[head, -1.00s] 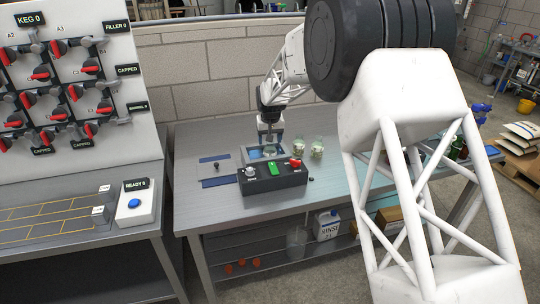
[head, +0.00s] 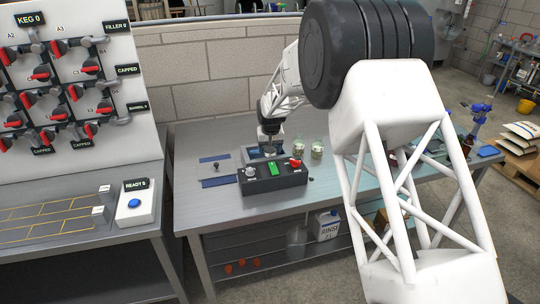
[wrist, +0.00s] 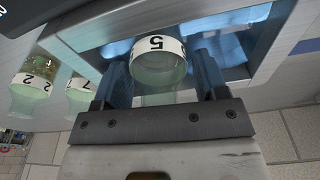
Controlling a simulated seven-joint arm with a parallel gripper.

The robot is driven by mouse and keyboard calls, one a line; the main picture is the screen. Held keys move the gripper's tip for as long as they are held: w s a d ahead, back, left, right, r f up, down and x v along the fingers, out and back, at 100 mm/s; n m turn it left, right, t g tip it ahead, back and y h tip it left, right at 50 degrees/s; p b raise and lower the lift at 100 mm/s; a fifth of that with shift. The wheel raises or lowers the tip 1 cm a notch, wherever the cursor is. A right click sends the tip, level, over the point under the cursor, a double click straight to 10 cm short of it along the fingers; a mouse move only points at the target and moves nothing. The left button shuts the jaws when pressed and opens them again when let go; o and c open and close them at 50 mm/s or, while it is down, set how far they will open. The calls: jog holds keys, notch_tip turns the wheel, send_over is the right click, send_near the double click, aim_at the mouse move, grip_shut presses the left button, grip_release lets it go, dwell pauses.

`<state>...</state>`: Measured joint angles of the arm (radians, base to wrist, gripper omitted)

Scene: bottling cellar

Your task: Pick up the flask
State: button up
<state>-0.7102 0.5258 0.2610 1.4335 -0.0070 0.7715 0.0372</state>
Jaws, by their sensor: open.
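In the wrist view a clear greenish flask (wrist: 158,72) with a white band marked 5 stands in the opening of a metal-rimmed, blue-lit basin (wrist: 262,62). My gripper (wrist: 162,66) is open, with one finger on each side of this flask; whether either finger touches it I cannot tell. In the head view my gripper (head: 270,147) is down at the basin, behind the control box (head: 273,178). The flask marked 5 is hidden or too small to make out there.
Two more flasks, one marked 2 (wrist: 30,85) and one marked 7 (wrist: 80,95), stand beside the basin, close to my gripper. The control box has a red knob (head: 295,162) and a green button. The bench (head: 225,215) is clear in front.

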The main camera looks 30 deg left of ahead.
dwell(0.3)
jog(key=c, duration=0.8)
jog(key=shift+r, duration=0.15)
jog(key=shift+r, duration=4.95)
jog(key=shift+w+d, duration=0.1)
